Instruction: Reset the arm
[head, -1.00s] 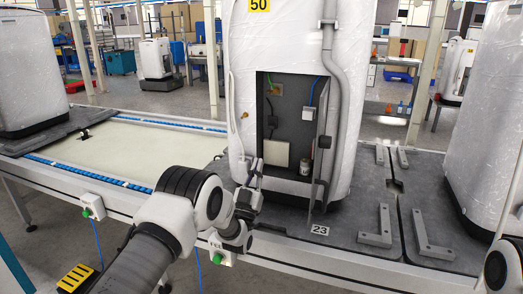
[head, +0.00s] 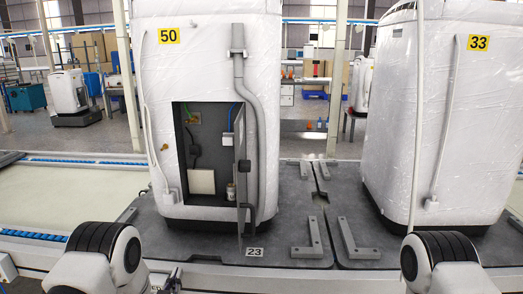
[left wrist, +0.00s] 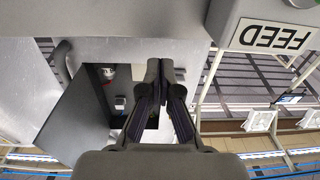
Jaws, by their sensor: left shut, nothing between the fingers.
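My left arm (head: 105,255) comes in at the lower left of the head view. My left gripper (head: 172,282) shows only in part at the bottom edge, below and in front of the white machine marked 50 (head: 215,70). In the left wrist view the left gripper's dark fingers (left wrist: 160,72) are together, with nothing between them. My right arm (head: 440,255) shows at the lower right of the head view; its gripper is out of the picture. The machine's open compartment (head: 205,148) has its narrow door (head: 241,165) swung out. A small bottle (head: 230,191) stands inside.
A second white machine marked 33 (head: 425,120) stands to the right. Metal brackets (head: 312,238) lie on the grey plate between them. A pale conveyor bed (head: 70,195) with blue roller strips is at the left. In the wrist view a FEED label (left wrist: 274,37) appears upside down.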

